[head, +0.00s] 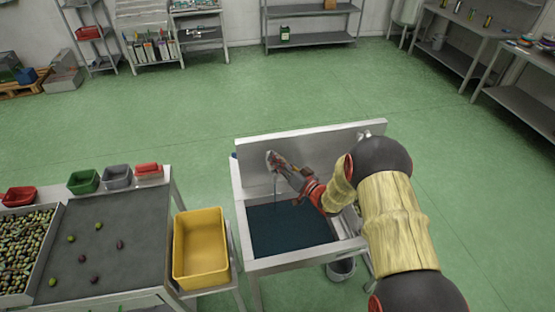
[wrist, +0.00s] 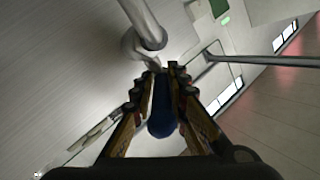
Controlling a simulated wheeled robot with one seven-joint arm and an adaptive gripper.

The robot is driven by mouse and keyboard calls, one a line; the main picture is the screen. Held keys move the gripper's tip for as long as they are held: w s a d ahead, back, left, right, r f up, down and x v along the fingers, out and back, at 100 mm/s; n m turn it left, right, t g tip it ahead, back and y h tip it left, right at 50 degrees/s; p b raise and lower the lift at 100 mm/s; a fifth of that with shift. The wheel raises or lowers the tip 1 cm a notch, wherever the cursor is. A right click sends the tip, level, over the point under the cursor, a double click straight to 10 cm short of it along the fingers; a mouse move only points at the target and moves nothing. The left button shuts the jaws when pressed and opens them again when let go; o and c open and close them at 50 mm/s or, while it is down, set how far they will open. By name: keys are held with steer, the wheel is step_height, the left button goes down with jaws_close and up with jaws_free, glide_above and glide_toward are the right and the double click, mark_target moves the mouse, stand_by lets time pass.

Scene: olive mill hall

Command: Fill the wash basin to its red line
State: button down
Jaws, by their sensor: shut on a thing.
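The wash basin (head: 246,263) stands in the middle front of the head view, with a dark bluish surface inside. I cannot make out its red line or judge the level. My gripper (head: 283,164) is at the tall back panel, above the basin's far side, beside the metal tap (head: 270,158). A thin pale streak runs down below the tap and looks like water. In the wrist view my gripper (wrist: 160,92) is shut on a blue handle (wrist: 162,122), just below the curved metal tap pipe (wrist: 148,30). The handle is hidden in the head view.
A yellow crate (head: 201,283) stands close to the basin's left. A sorting table (head: 125,215) with olives and small bins is further left. A grey bucket (head: 342,268) sits under the basin's right side. Shelves line the far wall; green floor between is clear.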

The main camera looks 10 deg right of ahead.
steer(key=shift+a, duration=0.1)
steer(key=shift+s+a+m+t+h+b, duration=0.1)
steer(key=shift+a+m+t+h+b, duration=0.2)
steer(key=shift+h, duration=0.4)
steer(key=shift+a+m+t+h+b, duration=0.2)
steer(key=shift+m+t+h+b, duration=0.1)
steer(key=shift+m+h+b, duration=0.55)
steer(key=shift+a+m+t+h+b, duration=0.15)
steer(key=shift+m+t+h+b, duration=0.2)
steer(key=shift+m+h, duration=0.55)
steer(key=shift+a+r+m+h+b, duration=0.1)
steer(key=shift+m+h+b, duration=0.3)
steer(key=shift+h, duration=0.45)
steer(key=shift+a+r+m+h+b, duration=0.1)
steer(key=shift+m+h+b, duration=0.15)
steer(key=shift+h+b, duration=0.4)
steer(key=shift+d+h, duration=0.1)
steer(key=shift+h, duration=0.25)
steer(key=c, duration=1.8)
jaws_free()
steer(key=shift+f, duration=0.1)
steer(key=shift+s, duration=0.1)
